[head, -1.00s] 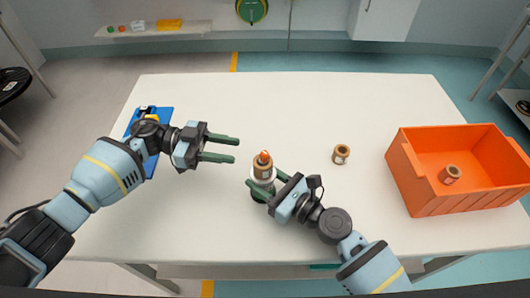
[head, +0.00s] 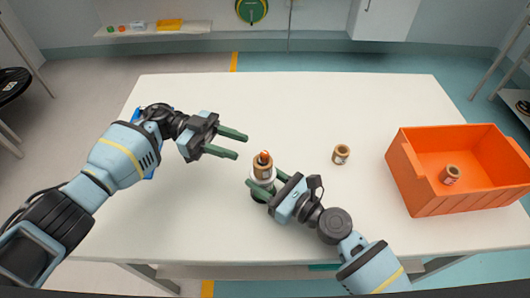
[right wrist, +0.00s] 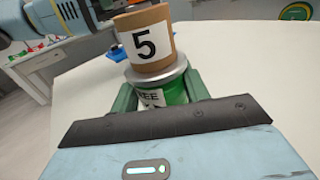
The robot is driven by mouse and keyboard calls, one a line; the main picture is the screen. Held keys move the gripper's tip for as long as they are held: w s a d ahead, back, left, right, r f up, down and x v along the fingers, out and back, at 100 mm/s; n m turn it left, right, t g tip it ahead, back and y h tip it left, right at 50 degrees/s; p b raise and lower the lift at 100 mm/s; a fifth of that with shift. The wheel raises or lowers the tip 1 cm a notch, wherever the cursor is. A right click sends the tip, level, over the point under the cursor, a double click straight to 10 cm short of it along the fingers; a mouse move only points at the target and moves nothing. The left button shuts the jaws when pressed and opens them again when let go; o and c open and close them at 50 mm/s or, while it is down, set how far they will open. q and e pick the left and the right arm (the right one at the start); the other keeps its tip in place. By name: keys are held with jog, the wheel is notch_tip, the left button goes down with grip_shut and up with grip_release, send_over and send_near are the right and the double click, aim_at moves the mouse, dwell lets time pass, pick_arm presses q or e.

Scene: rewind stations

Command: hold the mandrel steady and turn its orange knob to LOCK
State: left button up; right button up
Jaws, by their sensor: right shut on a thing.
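The mandrel stands upright on the white table, with a brown spool (head: 263,172) on it and the orange knob (head: 264,156) at its top. In the right wrist view the spool (right wrist: 146,42) bears a "5" above a grey flange (right wrist: 158,74). Below it is the mandrel's green body (right wrist: 175,92) with a partly hidden label ending in "EE". My right gripper (head: 266,183) is shut on the mandrel below the spool. My left gripper (head: 240,146) is open and empty, up and left of the knob and apart from it. The knob is out of the right wrist view.
Another brown spool (head: 341,154) stands on the table right of the mandrel. An orange crate (head: 440,198) at the right holds one more spool (head: 449,175). A blue object (head: 148,174) lies mostly hidden behind my left arm. The table's back middle is clear.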

aim_at(265, 152)
pick_arm(q)
jog(key=x, duration=0.8)
jog(key=shift+c, duration=0.4)
grip_shut()
jog(key=shift+n+t, duration=0.4)
jog(key=shift+t, duration=0.2)
jog(key=n+t, duration=0.2)
jog(key=t, duration=0.2)
jog(key=n+t+h, duration=0.1)
jog(key=n+t, duration=0.2)
jog(key=t, duration=0.1)
jog(key=n+t, duration=0.2)
jog(key=n+t+y, duration=0.1)
jog(key=t, duration=0.2)
jog(key=shift+w+d+n, duration=0.1)
jog(key=shift+d+n, duration=0.05)
jog(key=shift+n, duration=0.25)
jog(key=shift+w+r+n+t+y, duration=0.15)
jog(key=shift+n+t+y, duration=1.2)
jog(key=shift+t, duration=0.75)
jog(key=shift+n, duration=0.25)
